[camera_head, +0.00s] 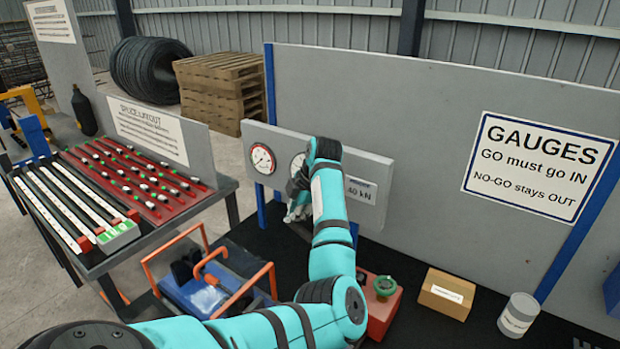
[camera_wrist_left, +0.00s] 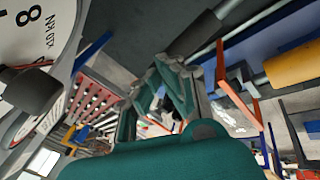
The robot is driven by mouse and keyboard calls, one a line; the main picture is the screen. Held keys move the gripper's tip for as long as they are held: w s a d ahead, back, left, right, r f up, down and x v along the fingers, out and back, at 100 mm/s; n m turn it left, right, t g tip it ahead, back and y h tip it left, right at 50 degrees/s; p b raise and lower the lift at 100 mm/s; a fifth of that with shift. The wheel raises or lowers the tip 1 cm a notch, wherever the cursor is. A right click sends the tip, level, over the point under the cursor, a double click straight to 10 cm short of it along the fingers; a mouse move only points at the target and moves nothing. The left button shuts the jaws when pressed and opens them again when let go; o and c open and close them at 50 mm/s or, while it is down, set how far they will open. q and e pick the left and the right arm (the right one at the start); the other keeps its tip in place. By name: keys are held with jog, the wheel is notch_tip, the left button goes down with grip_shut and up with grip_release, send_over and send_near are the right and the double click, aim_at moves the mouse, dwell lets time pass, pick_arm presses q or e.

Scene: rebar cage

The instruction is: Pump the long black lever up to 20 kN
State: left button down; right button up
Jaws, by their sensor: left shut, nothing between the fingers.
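My left arm reaches up from the bottom of the head view to the gauge panel (camera_head: 333,160). Its gripper (camera_head: 294,212) hangs low in front of the panel, shut and empty. The teal fingers also show in the left wrist view (camera_wrist_left: 168,95). A dial gauge (camera_head: 262,158) with a red rim is clear; a second gauge (camera_head: 297,165) is partly hidden by my wrist. A gauge face marked "x10 kN" (camera_wrist_left: 35,40) is close in the wrist view. The red pump body (camera_head: 383,312) has a green knob (camera_head: 385,286). I cannot make out the long black lever with certainty. My right gripper is not in view.
A blue carrier with orange handles (camera_head: 195,296) stands left of my arm. The splice table (camera_head: 225,187) holds red bars at left. A cardboard box (camera_head: 446,293) and a white can (camera_head: 518,314) stand at right. A dark rod (camera_wrist_left: 195,38) crosses the wrist view.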

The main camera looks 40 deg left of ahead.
aim_at(290, 224)
pick_arm(q)
jog(key=shift+a+f, duration=0.25)
jog(key=shift+f, duration=0.45)
jog(key=shift+b, duration=0.3)
jog(key=shift+a+f, duration=0.2)
jog(key=shift+f, duration=0.45)
jog(key=shift+s, duration=0.1)
jog(key=shift+a+f+b, duration=0.2)
jog(key=shift+f+b, duration=0.3)
jog(key=shift+f, duration=0.3)
